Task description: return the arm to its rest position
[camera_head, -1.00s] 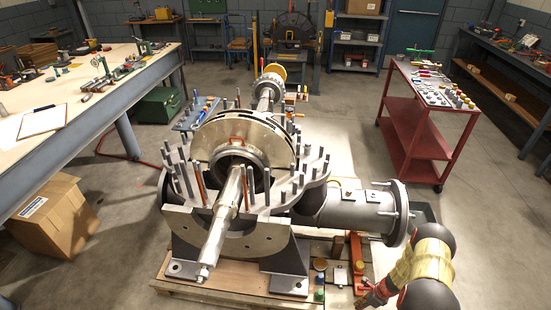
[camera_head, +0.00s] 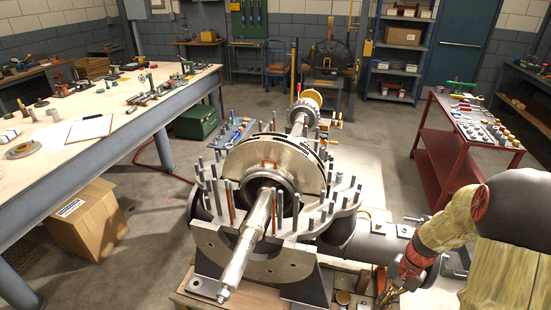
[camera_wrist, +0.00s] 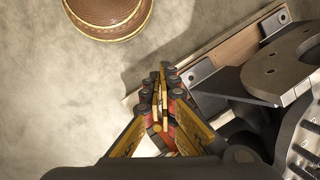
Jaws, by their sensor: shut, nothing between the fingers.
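My gripper (camera_wrist: 162,100) is shut and empty in the wrist view, with its fingertips together above the floor beside the wooden base. In the head view my gripper (camera_head: 386,298) is at the lower right, in front of the casing's side pipe and partly cut by the frame edge. My arm is bent at the right edge, its upper part large and close. The split casing (camera_head: 210,240) with its shaft (camera_head: 250,240) stands left of my gripper. The casing also shows at the right of the wrist view (camera_wrist: 295,70).
A red cart (camera_head: 448,160) with small parts stands behind my arm. A long workbench (camera_head: 110,130) runs along the left, with a cardboard box (camera_head: 88,222) beside it. In the wrist view a round brown object (camera_wrist: 108,15) is at the top. Open floor lies beyond the casing.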

